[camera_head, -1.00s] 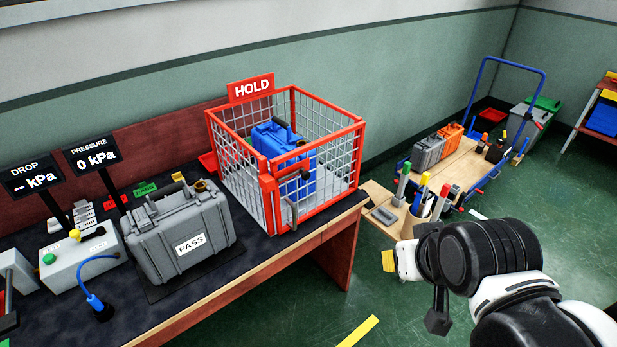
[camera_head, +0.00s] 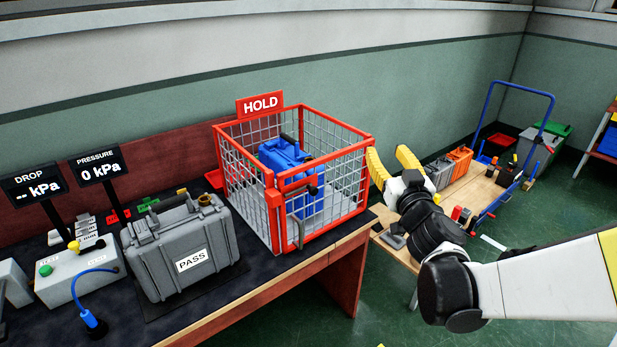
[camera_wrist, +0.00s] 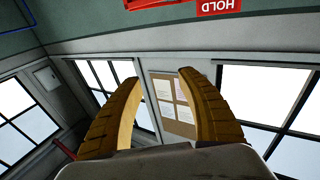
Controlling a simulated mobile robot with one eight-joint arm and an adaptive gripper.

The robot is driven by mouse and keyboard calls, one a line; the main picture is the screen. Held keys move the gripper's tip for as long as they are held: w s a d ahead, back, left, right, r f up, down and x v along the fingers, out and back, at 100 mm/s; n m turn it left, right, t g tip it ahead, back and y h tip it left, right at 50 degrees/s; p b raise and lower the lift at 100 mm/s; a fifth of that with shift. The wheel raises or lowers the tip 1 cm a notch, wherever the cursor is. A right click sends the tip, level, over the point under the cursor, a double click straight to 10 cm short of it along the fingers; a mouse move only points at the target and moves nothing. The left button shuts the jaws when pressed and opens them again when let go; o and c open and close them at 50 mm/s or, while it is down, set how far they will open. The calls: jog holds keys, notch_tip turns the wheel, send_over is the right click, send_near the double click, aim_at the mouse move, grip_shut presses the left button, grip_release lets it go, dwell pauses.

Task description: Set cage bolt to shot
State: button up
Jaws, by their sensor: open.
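The red-framed wire cage (camera_head: 325,227) with the HOLD sign (camera_head: 260,104) stands on the bench's right end. Its front has a dark bolt knob (camera_head: 313,190) and a grey handle (camera_head: 296,232); I cannot tell the bolt's position. A blue case (camera_head: 287,165) stands inside. My gripper (camera_head: 390,160) is open and empty, just right of the cage and apart from the bolt. In the wrist view, its yellow fingers (camera_wrist: 163,95) are spread, with the HOLD sign upside down at the top edge.
A grey case marked PASS (camera_head: 182,240) stands left of the cage, beside a control box (camera_head: 75,275) and pressure displays (camera_head: 98,165). A wooden cart (camera_head: 468,190) with cases is behind my arm.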

jog(key=w+a+f+n+g+y+b, duration=0.1)
jog(key=a+f+n+y, duration=0.2)
jog(key=a+f+y, duration=0.3)
jog(key=n+g+y, duration=0.3)
send_near(315, 192)
jog(key=x, duration=0.9)
jog(key=shift+w+a, duration=0.2)
jog(key=shift+w, duration=0.1)
jog(key=shift+w+a, duration=0.25)
jog(key=shift+w, duration=0.15)
jog(key=shift+c, duration=0.2)
grip_shut()
